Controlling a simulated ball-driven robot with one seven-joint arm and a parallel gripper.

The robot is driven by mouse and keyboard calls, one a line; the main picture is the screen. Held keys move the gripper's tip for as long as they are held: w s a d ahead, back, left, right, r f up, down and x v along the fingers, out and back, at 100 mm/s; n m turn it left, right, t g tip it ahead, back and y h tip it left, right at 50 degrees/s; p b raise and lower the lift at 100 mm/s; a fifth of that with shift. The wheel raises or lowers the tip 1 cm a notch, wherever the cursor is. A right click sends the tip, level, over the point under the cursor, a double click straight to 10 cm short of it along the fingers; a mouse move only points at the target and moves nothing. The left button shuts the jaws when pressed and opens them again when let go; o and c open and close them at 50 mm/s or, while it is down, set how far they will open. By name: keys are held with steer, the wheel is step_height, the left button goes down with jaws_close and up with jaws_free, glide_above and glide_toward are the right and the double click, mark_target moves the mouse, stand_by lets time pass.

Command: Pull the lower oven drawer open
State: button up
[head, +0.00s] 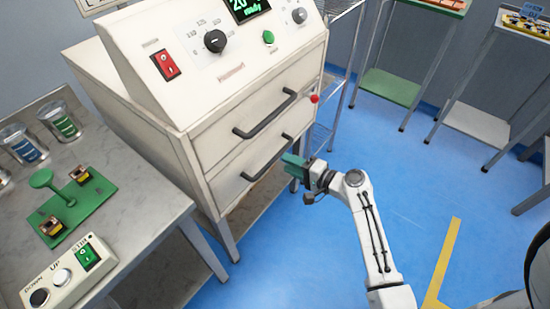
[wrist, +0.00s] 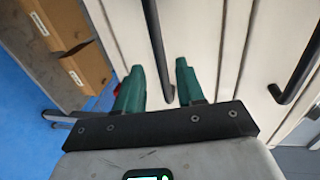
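The white oven (head: 215,75) has two stacked drawers, both looking shut. The lower drawer front (head: 228,186) carries a black bar handle (head: 262,166), which also shows in the wrist view (wrist: 155,38). The upper drawer has a similar handle (head: 262,118), seen at the right of the wrist view (wrist: 300,65). My gripper (head: 291,162) is at the right end of the lower handle. Its green fingers (wrist: 158,68) are apart, and the lower handle shows between them with a gap on each side. How deep the handle sits between them is unclear.
A red knob (head: 314,98) sticks out at the oven's right edge. A grey table (head: 135,185) with a green fixture (head: 88,205) and a switch box (head: 70,278) stands at the left. A wire rack (head: 322,125) stands behind my gripper. Blue floor (head: 415,180) before the oven is clear.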

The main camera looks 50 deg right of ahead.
mark_target(275, 157)
steer(key=x, duration=0.6)
steer(key=shift+w, duration=0.2)
steer(key=shift+c, duration=0.4)
jaws_close()
